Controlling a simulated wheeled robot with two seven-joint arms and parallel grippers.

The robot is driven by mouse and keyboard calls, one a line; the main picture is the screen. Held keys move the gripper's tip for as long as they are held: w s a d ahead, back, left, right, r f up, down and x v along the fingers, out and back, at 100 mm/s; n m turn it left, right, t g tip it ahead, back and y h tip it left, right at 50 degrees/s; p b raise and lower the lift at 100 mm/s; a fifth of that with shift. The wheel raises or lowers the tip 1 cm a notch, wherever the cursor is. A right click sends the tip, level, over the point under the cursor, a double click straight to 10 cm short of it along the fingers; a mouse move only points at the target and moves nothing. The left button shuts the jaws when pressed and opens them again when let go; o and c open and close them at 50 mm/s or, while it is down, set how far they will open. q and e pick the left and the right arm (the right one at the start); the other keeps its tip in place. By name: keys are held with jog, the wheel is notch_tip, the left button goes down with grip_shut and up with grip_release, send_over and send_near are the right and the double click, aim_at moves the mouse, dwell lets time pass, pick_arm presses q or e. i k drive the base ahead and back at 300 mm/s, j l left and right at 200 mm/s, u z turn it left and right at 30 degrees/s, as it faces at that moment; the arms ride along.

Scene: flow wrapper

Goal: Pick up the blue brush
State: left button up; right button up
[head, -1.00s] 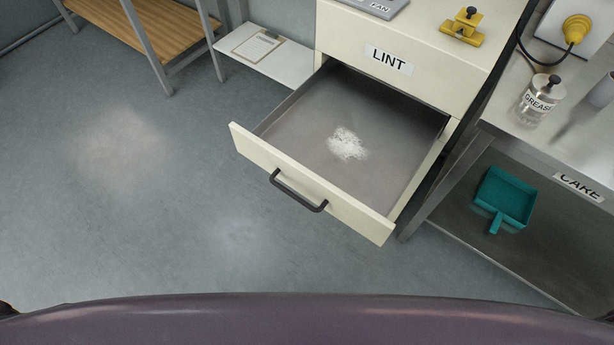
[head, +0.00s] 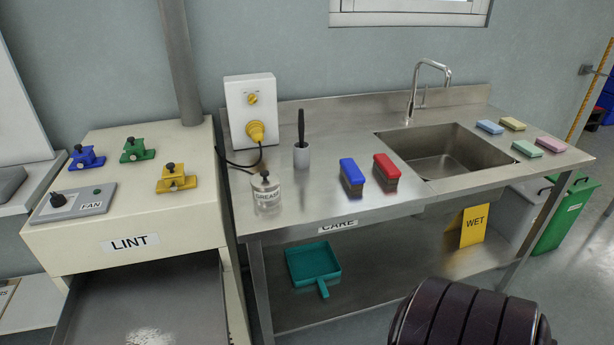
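The blue brush (head: 352,176) lies on the steel bench top, left of the sink, with its blue back up and dark bristles below. A red brush (head: 386,168) lies close beside it on the right, with a small gap between them. Neither of my grippers shows in the head view. A dark ribbed part of my own body fills the bottom right.
The steel bench (head: 310,214) also carries a grease jar (head: 266,193), a grey cup with a black-handled tool (head: 301,152), and several sponges right of the sink (head: 445,155). A teal dustpan (head: 315,264) lies on the lower shelf. The lint drawer (head: 140,305) stands open at left.

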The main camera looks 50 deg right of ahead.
aim_at(352, 175)
jog(key=z, duration=2.05)
